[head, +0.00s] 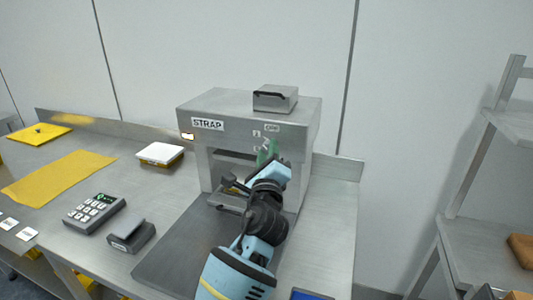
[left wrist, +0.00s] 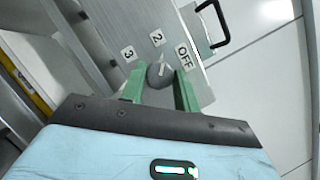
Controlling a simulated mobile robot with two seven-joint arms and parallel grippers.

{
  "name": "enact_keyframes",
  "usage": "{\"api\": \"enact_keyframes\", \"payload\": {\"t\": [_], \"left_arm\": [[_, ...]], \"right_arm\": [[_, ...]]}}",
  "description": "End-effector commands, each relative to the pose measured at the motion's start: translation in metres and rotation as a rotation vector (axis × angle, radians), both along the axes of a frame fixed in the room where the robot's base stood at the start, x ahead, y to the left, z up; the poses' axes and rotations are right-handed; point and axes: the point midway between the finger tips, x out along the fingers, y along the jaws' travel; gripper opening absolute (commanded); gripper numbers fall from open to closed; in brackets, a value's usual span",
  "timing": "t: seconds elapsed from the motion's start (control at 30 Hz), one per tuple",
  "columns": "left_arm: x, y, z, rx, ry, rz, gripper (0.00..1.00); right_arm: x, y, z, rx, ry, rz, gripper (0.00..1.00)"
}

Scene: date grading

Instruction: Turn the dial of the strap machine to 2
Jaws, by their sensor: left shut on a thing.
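The strap machine (head: 248,112) is a grey metal box with a STRAP label, standing on the steel bench. Its round grey dial (left wrist: 159,75) sits on the front panel, with labels OFF, 2 and 3 around it in the left wrist view. A pale mark on the dial points up towards the side of the 2 and OFF labels; its exact setting is hard to tell. My left gripper (left wrist: 160,84) has its green fingers on either side of the dial and is shut on it. In the head view, the left gripper (head: 267,152) hides the dial. My right gripper is not seen.
A small grey box with a black handle (head: 275,98) sits on top of the machine. A keypad (head: 94,209), a small dark device (head: 130,236), a white-topped scale (head: 160,153) and a yellow mat (head: 58,177) lie to the left. A shelf rack (head: 470,225) stands at right.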

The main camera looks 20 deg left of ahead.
Motion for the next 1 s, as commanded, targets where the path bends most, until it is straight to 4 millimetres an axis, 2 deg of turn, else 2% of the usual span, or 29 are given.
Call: {"api": "enact_keyframes", "payload": {"t": [0.33,0.9,0.93,1.0], "left_arm": [[-0.0002,-0.0008,0.0018,-0.155,0.004,-0.001,0.08],[0.0,-0.0008,0.0005,-0.185,0.007,-0.001,0.08],[0.0,-0.0008,0.0005,-0.185,0.007,-0.001,0.32],[0.0,-0.0008,0.0005,-0.185,0.006,-0.001,0.41]], "right_arm": [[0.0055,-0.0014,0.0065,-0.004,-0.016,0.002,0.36],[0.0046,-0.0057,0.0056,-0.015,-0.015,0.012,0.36],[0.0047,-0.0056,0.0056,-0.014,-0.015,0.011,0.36],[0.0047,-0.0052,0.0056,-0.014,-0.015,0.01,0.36]]}}
